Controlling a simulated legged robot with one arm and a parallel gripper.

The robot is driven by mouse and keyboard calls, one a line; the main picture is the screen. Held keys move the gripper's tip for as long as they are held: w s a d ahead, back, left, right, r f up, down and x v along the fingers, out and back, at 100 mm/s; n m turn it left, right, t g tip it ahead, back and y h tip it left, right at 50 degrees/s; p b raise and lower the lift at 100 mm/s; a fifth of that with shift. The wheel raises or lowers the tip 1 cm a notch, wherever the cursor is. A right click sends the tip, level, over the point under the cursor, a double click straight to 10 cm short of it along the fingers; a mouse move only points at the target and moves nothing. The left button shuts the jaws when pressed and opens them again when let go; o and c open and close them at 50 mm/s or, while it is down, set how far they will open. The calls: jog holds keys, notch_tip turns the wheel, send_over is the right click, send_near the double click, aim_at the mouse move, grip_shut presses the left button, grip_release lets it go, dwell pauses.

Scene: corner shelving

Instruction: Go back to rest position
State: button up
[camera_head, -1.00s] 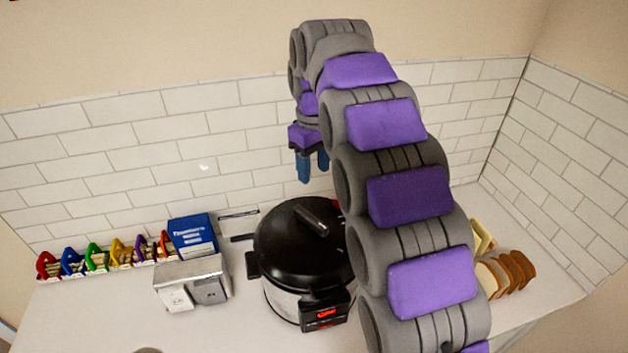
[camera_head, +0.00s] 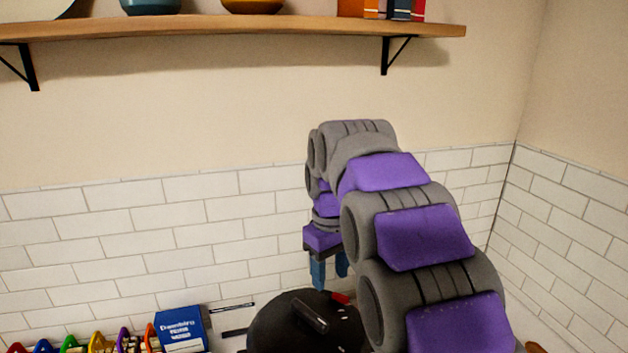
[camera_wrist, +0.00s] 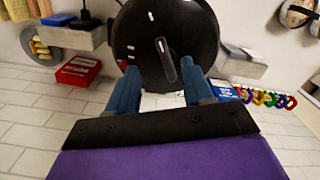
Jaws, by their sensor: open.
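My gripper (camera_head: 329,270) points down with its blue fingers apart and nothing between them. In the head view it hangs just above and behind the lid of the black pressure cooker (camera_head: 290,328). In the wrist view my gripper (camera_wrist: 158,95) shows both fingers spread, with the cooker's round black lid (camera_wrist: 150,30) and its handle beyond them. My purple and grey arm arches in from the lower right and hides part of the cooker and counter.
A wooden shelf (camera_head: 250,27) with bowls and boxes runs along the wall above. A blue box (camera_head: 181,330) and several coloured clips (camera_head: 100,342) stand left of the cooker. A red box (camera_wrist: 78,71) shows in the wrist view. The wall between shelf and arm is clear.

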jog(key=s+d+f+m+b, duration=0.2)
jog(key=s+f, duration=0.5)
jog(key=s, duration=0.4)
jog(key=s+d+f+m+g+b, duration=0.1)
jog(key=s+d+f+m+b, duration=0.2)
jog(key=s, duration=0.9)
jog(key=s+d+f+m+b, duration=0.2)
jog(key=s+d+f, duration=0.4)
jog(key=s+f, duration=0.5)
jog(key=shift+s+d+f+b, duration=0.2)
jog(key=shift+s+f+b, duration=0.2)
jog(key=shift+s+b, duration=0.3)
jog(key=shift+w, duration=0.15)
